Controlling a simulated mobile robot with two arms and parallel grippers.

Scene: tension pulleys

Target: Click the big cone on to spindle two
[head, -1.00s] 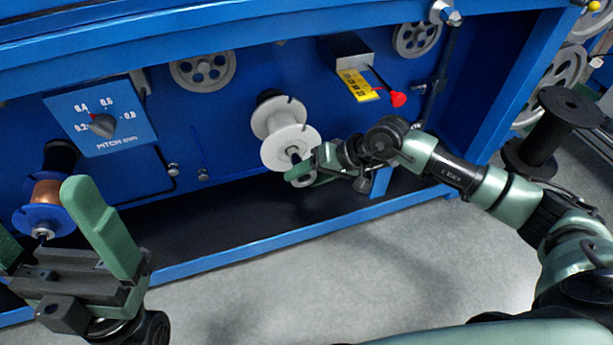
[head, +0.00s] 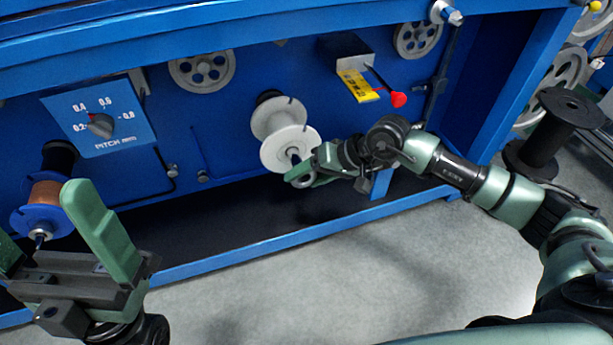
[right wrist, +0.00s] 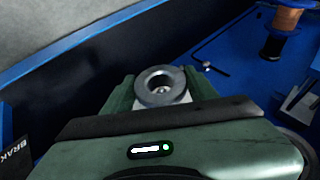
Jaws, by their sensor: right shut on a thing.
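A white spool (head: 287,146) sits on a spindle in the middle of the blue machine front. The spindle's dark tip (head: 293,156) sticks out from the spool's face. My right gripper (head: 306,176) is at this tip, just in front of the spool. It is shut on a grey round piece with a hole, which I take for the big cone (right wrist: 162,86). In the right wrist view something bright shows inside the hole; I cannot tell how far the cone is seated. No spindle number is readable. My left gripper (head: 55,246) is open and empty at the lower left.
A blue spool with copper wire (head: 46,192) is on another spindle near my left gripper. The pitch dial panel (head: 100,115), a yellow label (head: 357,86) and a red knob (head: 398,99) are above. A blue rail (head: 270,258) runs along the bottom.

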